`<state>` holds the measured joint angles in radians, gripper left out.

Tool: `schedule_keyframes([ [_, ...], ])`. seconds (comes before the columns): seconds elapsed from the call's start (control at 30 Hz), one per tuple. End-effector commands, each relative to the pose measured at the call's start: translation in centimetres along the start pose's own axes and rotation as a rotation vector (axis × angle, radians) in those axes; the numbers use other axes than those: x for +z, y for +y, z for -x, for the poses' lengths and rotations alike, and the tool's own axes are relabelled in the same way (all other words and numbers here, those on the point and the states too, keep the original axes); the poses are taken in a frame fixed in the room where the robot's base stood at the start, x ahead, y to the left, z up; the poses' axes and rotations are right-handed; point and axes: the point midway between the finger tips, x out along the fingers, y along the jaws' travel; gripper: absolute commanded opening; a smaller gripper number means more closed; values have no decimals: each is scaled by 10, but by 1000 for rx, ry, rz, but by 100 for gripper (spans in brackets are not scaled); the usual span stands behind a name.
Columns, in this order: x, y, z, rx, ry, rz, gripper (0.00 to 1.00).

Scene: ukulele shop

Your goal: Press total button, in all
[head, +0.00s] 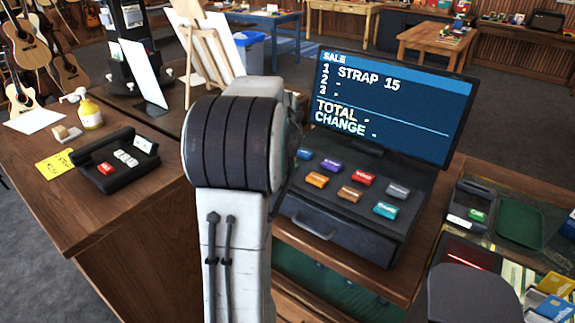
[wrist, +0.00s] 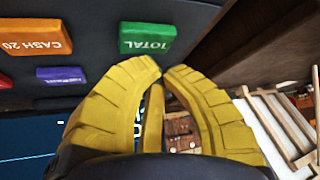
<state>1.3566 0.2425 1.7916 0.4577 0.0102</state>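The green TOTAL button (wrist: 147,37) is on the sloped dark register panel in the wrist view, lettering upside down. My gripper (wrist: 163,68) has yellow fingers with tips together, just below the button in the picture; a gap to the button seems to remain. In the head view my arm hides the gripper and the TOTAL button. The register screen (head: 390,105) reads SALE, STRAP 15 on line 1, with dashes after TOTAL and CHANGE.
Beside TOTAL is an orange CASH 20 button (wrist: 36,37), with a purple button (wrist: 62,75) nearby. The head view shows red (head: 362,179), grey (head: 397,190), brown (head: 350,194) and teal (head: 385,210) buttons. A card terminal (head: 468,205) stands right of the register.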

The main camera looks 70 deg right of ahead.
Motion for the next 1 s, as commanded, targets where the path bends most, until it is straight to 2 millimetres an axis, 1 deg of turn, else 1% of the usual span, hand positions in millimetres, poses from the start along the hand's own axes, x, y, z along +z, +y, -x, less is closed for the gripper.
schedule_keyframes([
  [0.3, 5, -1, -6, -1, 1, 0, 0],
  [1.0, 6, -1, -8, -1, 0, 0, 0],
])
